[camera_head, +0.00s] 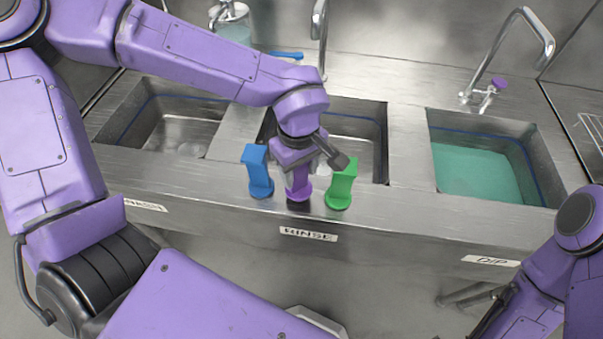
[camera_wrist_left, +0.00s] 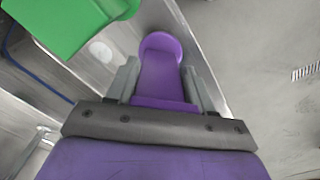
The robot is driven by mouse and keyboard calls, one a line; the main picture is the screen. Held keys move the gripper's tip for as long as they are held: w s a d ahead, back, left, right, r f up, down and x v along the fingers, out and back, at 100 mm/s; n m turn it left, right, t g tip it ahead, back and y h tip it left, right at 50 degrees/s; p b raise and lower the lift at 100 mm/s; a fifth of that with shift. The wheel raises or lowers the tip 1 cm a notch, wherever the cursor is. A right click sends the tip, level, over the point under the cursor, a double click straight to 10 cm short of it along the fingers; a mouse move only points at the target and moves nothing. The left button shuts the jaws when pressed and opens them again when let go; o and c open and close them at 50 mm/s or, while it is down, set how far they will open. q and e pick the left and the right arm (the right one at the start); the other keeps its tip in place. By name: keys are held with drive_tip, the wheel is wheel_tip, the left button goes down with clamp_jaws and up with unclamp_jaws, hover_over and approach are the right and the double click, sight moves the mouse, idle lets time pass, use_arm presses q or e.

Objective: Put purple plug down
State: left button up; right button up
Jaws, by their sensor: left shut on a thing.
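The purple plug (camera_head: 298,187) stands upright on the sink's front ledge, between the blue plug (camera_head: 258,172) and the green plug (camera_head: 342,185). My left gripper (camera_head: 297,172) comes down from above and is shut on the purple plug. In the left wrist view, the purple plug (camera_wrist_left: 160,70) sits between the two grey fingers, with its round end beyond them. The green plug (camera_wrist_left: 80,20) shows large at the upper left there. Whether the purple plug's base touches the ledge is hard to tell.
Behind the ledge are the left basin (camera_head: 172,128), the middle basin (camera_head: 362,135), partly hidden by my left arm, and the right basin (camera_head: 490,165) with green liquid. A "RINSE" label (camera_head: 308,234) is on the counter front. The ledge right of the green plug is clear.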

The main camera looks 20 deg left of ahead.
use_arm(q)
drive_tip(key=f, duration=0.1)
drive_tip(key=w+f, duration=0.1)
drive_tip(key=shift+w+f, duration=0.15)
drive_tip(key=shift+f, duration=0.15)
drive_tip(key=shift+s+r, duration=0.15)
drive_tip(key=shift+s, duration=0.2)
drive_tip(key=o, duration=1.1)
drive_tip(key=shift+f, duration=0.2)
drive_tip(key=shift+c, duration=0.2)
drive_tip(key=shift+o, duration=0.5)
drive_tip(key=shift+w, duration=0.2)
drive_tip(key=shift+s+r, duration=0.1)
wheel_tip(320, 180, up, 12)
drive_tip(key=shift+r, duration=0.15)
use_arm(e)
drive_tip(key=shift+w, duration=0.3)
drive_tip(key=shift+r, duration=0.1)
